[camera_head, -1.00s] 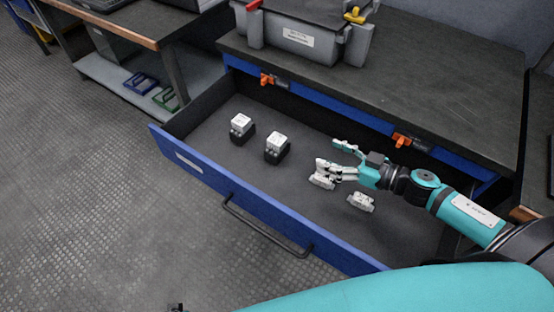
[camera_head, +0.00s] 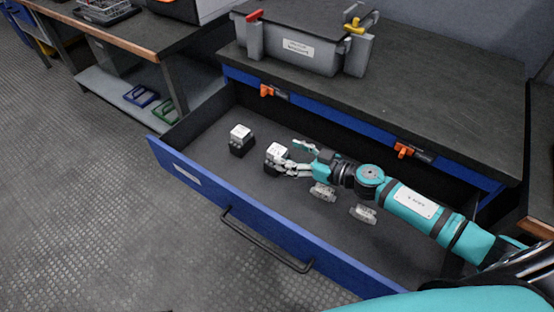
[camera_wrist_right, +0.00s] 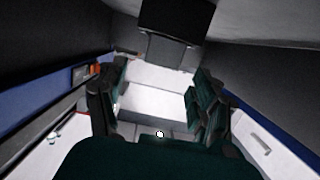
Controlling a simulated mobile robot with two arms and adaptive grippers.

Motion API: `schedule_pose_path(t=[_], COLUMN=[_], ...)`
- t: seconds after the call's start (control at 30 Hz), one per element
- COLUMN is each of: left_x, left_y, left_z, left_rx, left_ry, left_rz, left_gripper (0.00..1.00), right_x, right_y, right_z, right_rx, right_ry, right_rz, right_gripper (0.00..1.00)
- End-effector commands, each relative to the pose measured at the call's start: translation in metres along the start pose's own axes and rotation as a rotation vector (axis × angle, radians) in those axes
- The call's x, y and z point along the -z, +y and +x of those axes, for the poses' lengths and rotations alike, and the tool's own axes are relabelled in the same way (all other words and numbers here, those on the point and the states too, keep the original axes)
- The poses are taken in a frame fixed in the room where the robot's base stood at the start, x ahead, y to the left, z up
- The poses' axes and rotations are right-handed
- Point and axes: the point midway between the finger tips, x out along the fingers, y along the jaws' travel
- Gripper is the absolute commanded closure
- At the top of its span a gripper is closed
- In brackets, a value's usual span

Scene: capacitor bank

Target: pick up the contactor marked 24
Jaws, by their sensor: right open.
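Two contactors with white tops and black bases stand upright in the open drawer: a left one (camera_head: 241,139) and a right one (camera_head: 277,152). Their markings are too small to read, so I cannot tell which is 24. My right gripper (camera_head: 293,158) is open at the right contactor, its fingers reaching the near side of it. In the right wrist view the gripper (camera_wrist_right: 160,95) has one finger on each side of a white block (camera_wrist_right: 158,78), with a dark block (camera_wrist_right: 175,28) beyond. Whether the fingers touch it is unclear. My left gripper is out of view.
Two grey-white parts (camera_head: 323,192) and (camera_head: 363,214) lie in the drawer under my right arm. The blue drawer front (camera_head: 240,212) with its handle bounds the near side. The workbench top (camera_head: 430,90) overhangs the back, with orange latches (camera_head: 404,150) and a grey case (camera_head: 305,50).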

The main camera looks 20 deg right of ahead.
Motion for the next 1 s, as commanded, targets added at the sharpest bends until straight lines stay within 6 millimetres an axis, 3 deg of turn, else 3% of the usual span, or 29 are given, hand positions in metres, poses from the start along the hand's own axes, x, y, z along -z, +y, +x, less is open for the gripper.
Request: schedule_pose_path(t=[0.33, 0.67, 1.0], left_x=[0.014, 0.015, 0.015], left_y=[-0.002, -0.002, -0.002], left_z=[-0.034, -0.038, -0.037], left_rx=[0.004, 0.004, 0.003], left_ry=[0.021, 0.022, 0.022], left_rz=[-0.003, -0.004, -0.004], left_gripper=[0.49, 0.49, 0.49], right_x=[-0.004, -0.004, -0.004], right_y=[0.001, 0.000, 0.000], right_z=[0.045, 0.051, 0.051], right_rx=[-0.001, 0.000, 0.000], right_ry=[0.003, 0.001, 0.001], right_rz=[0.000, 0.001, 0.001], right_gripper=[0.33, 0.34, 0.78])
